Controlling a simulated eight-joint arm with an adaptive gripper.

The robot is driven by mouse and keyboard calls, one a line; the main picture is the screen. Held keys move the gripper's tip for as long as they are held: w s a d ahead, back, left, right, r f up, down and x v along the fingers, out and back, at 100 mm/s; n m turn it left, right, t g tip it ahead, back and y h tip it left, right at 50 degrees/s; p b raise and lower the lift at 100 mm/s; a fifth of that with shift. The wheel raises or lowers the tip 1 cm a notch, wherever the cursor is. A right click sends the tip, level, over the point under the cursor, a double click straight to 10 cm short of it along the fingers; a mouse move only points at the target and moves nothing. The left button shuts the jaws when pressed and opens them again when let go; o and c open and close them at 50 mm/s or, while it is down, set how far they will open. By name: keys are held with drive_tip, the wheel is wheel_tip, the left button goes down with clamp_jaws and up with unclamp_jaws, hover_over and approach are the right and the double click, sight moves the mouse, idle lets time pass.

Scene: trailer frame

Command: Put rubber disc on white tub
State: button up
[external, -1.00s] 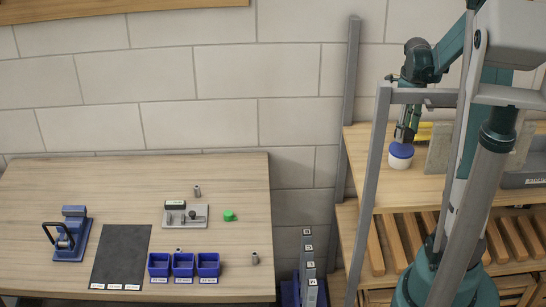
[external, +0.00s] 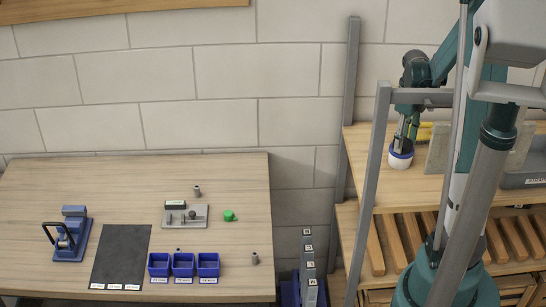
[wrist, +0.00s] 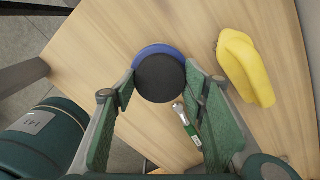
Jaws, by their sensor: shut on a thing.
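The white tub (external: 399,164) with a blue top stands on the wooden shelf at the right in the external view. In the wrist view its blue top (wrist: 158,48) shows as a rim behind the black rubber disc (wrist: 160,80). My gripper (wrist: 157,80) is shut on the disc, with one finger at each side of it. In the external view my gripper (external: 404,143) points down right at the tub's top. The disc overlaps most of the blue top; whether it touches the top I cannot tell. The white wall is hidden in the wrist view.
A yellow object (wrist: 245,68) lies on the shelf to the right of the tub. A tool with a green handle (wrist: 187,125) lies close by. A grey upright panel (external: 438,148) and a grey bin (external: 525,178) stand further right. A grey post (external: 376,190) rises in front.

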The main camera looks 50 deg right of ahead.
drive_tip(key=shift+f, duration=0.15)
drive_tip(key=o, duration=0.9)
drive_tip(key=shift+r+b, duration=0.45)
drive_tip(key=shift+r, duration=5.7)
